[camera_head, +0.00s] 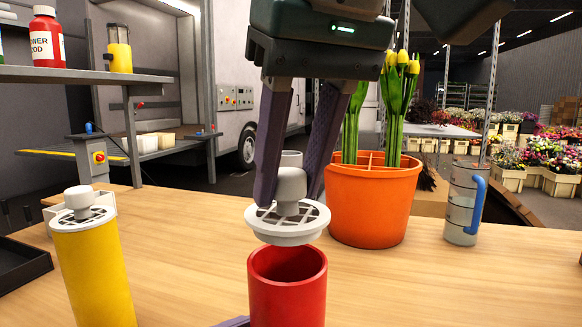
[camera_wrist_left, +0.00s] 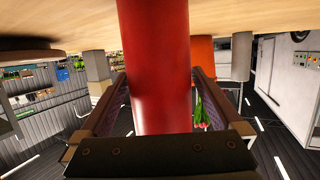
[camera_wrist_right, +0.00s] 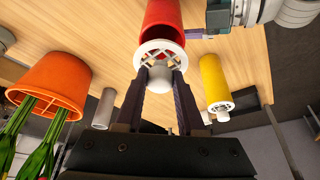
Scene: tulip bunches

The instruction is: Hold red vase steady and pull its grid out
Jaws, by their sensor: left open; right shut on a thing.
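The red vase (camera_head: 288,295) stands upright on the table with its dark mouth open. Its light grey grid (camera_head: 283,239) is above the mouth, apart from the rim. My right gripper (camera_head: 290,190) is shut on the grid's round knob. The right wrist view shows the grid (camera_wrist_right: 150,52) in front of the vase's opening. In the left wrist view the vase (camera_wrist_left: 158,90) stands between the fingers of my left gripper (camera_wrist_left: 158,76), which is open around it. Only a bit of that gripper shows at the bottom of the head view.
A yellow vase (camera_head: 95,275) with its own grid stands at the left. An orange pot (camera_head: 370,205) with tulips is close behind, right of the red vase. A grey jug (camera_head: 462,205) with a blue handle stands farther right. A dark tray (camera_head: 22,265) is at the far left.

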